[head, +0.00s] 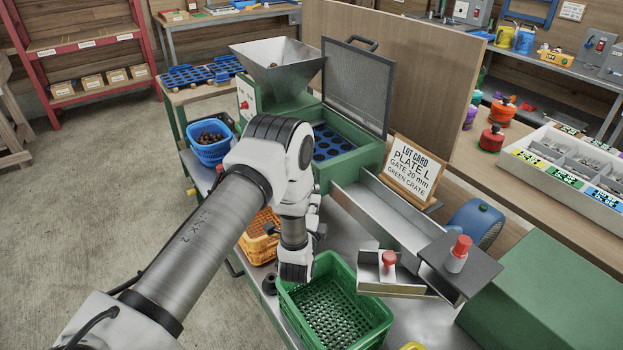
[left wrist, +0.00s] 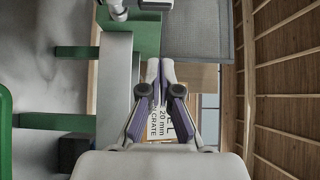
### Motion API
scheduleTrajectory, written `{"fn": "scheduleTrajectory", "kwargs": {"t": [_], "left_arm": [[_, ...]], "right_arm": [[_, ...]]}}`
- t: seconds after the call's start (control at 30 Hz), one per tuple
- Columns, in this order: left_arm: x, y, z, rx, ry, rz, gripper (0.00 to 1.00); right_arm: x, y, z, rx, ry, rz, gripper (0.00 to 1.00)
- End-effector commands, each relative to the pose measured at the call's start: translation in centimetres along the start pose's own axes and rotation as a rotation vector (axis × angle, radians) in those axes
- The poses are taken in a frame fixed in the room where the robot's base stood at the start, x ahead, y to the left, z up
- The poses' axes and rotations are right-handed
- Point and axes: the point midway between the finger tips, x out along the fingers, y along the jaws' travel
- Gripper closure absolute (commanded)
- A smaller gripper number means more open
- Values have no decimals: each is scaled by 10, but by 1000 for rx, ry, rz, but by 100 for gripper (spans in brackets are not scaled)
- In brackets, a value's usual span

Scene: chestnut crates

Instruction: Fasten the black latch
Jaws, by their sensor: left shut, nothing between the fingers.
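My left gripper shows in the left wrist view (left wrist: 160,70) with its fingertips together and nothing between them. In the head view my left wrist hangs over the back left of the green crate, and the fingers are hard to make out. The green machine (head: 361,172) stands behind it. Its grey mesh lid (head: 355,85), with a black handle (head: 350,42) on top, stands raised, and it also shows in the left wrist view (left wrist: 205,30). I cannot pick out the black latch for certain; my arm hides part of the machine's front. My right gripper is not in view.
A metal chute (head: 385,213) runs from the machine beside the lot card (head: 413,168). The green crate (head: 370,331), an orange crate (head: 258,247) and a blue basket (head: 209,152) stand around my arm. Red-knobbed metal parts (head: 388,279) lie right of the green crate.

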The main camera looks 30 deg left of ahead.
Motion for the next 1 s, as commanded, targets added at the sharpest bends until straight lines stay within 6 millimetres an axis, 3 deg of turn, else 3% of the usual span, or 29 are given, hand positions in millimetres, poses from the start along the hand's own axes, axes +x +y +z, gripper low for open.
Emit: {"fn": "scheduleTrajectory", "kwargs": {"t": [0.3, 0.4, 0.6, 1.0], "left_arm": [[70, -3, 0, 0, -1, -3, 100], [82, -3, 15, 1, -3, -1, 100], [96, -1, 28, 0, -1, 1, 100], [96, 0, 28, -2, 1, 3, 100]], "right_arm": [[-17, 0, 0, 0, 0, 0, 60], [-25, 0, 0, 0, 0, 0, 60], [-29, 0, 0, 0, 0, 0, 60], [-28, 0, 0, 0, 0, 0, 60]]}}
